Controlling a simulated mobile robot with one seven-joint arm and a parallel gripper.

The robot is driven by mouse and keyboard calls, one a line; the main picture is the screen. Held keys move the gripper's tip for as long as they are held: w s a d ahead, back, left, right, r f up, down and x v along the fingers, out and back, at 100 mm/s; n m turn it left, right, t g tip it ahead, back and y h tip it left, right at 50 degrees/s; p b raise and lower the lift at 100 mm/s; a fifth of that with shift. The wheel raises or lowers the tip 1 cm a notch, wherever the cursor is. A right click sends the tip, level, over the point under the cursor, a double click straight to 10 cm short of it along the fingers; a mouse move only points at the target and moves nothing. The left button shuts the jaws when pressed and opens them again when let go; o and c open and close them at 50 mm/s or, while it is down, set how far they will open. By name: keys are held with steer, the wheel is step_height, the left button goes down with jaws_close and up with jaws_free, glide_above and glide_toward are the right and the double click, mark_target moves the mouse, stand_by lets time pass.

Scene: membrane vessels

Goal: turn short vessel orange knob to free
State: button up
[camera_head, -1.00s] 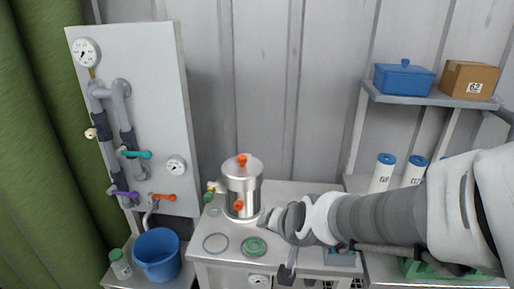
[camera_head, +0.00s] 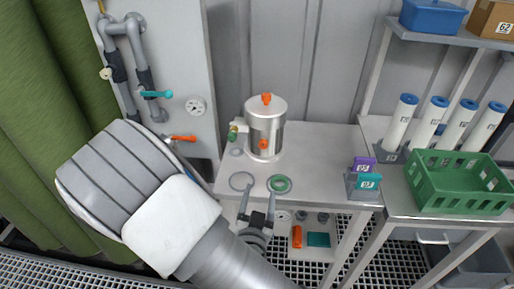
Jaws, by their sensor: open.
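The short vessel (camera_head: 265,122) is a shiny steel cylinder standing upright on the grey metal table. One orange knob (camera_head: 267,98) sits on top of its lid. Another orange knob (camera_head: 263,145) sits low on its front wall. A green-handled fitting (camera_head: 233,133) sticks out on its left side. My gripper (camera_head: 257,201) is open and empty, fingers pointing up the picture toward the vessel, near the table's front edge. It is apart from both knobs. The fine angle of the knobs is too small to tell.
Purple and teal-topped boxes (camera_head: 363,180) stand at the table's right end. A green crate (camera_head: 459,181) and several blue-capped tubes stand further right. The pipe panel (camera_head: 179,60) is at left.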

steer(key=a+n+t, duration=0.1)
steer(key=b, duration=0.5)
glide_toward(263, 147)
steer(key=shift+y, duration=0.3)
steer(key=w, duration=0.8)
steer(key=shift+w+d, duration=0.2)
steer(key=shift+d, duration=0.1)
jaws_close()
